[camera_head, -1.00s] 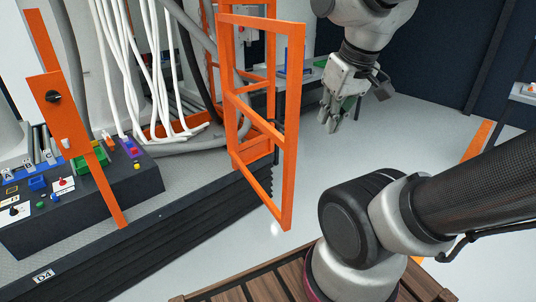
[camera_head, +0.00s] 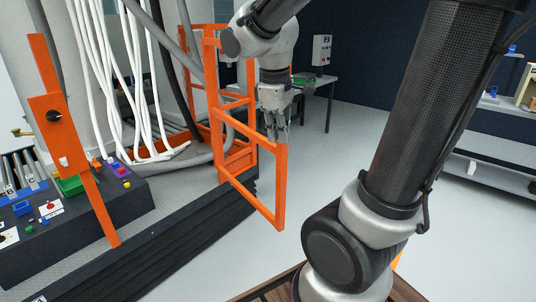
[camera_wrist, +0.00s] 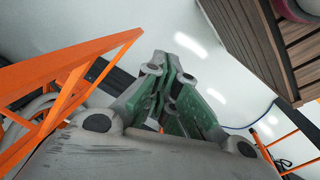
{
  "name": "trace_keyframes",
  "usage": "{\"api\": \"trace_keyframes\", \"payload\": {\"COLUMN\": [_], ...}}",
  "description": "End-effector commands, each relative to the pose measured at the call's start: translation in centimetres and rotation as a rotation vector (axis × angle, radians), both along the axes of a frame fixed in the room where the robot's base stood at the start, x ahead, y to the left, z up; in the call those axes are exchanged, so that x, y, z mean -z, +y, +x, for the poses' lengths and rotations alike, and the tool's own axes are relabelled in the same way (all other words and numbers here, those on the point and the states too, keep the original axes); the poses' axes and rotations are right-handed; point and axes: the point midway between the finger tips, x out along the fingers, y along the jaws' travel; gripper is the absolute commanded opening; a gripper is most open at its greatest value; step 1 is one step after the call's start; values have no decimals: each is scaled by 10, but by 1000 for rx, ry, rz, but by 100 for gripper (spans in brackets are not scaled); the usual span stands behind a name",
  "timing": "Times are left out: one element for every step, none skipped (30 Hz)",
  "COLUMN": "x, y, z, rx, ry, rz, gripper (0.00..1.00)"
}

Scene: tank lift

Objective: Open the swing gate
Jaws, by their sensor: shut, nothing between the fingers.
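The swing gate (camera_head: 281,190) is an orange frame standing swung out from the orange railing, over the light floor. The orange post with a black knob (camera_head: 62,118) stands at the left, well apart from the gate's free end. My gripper (camera_head: 278,143) is shut and empty, pointing down in front of the gate's free upright; I cannot tell whether they touch. In the wrist view my green-padded fingers (camera_wrist: 165,62) are together, with orange gate bars (camera_wrist: 68,62) to their left.
A dark console (camera_head: 125,205) with coloured parts stands at the left beside a black step edge. White and grey hoses (camera_head: 135,80) hang behind it. A bench (camera_head: 318,78) and a wall box (camera_head: 321,48) are at the back.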

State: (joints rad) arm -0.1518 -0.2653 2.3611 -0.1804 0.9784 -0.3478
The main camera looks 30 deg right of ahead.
Motion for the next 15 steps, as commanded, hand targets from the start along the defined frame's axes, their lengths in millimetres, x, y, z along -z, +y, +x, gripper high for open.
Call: {"api": "trace_keyframes", "payload": {"x": [4,6,9,12,14,18,21,24,28,31,33,34,35,35,36], "y": [2,3,4,5,6,9,10,11,13,15,16,17,17,18,18], "z": [10,17,26,33,41,52,62,71,84,95,103,113,119,123,128], "rx": [-57,-97,-156,-204,-259,-337,-403,-473,-577,-657,-732,-817,-871,-915,-961], "ry": [26,41,62,79,98,125,145,168,201,224,246,269,286,298,310], "rz": [-22,-35,-56,-71,-89,-112,-133,-152,-179,-201,-220,-241,-254,-264,-276], "gripper": [0,0,0,0,0,0,0,0,0,0,0,0,0,0,0]}}
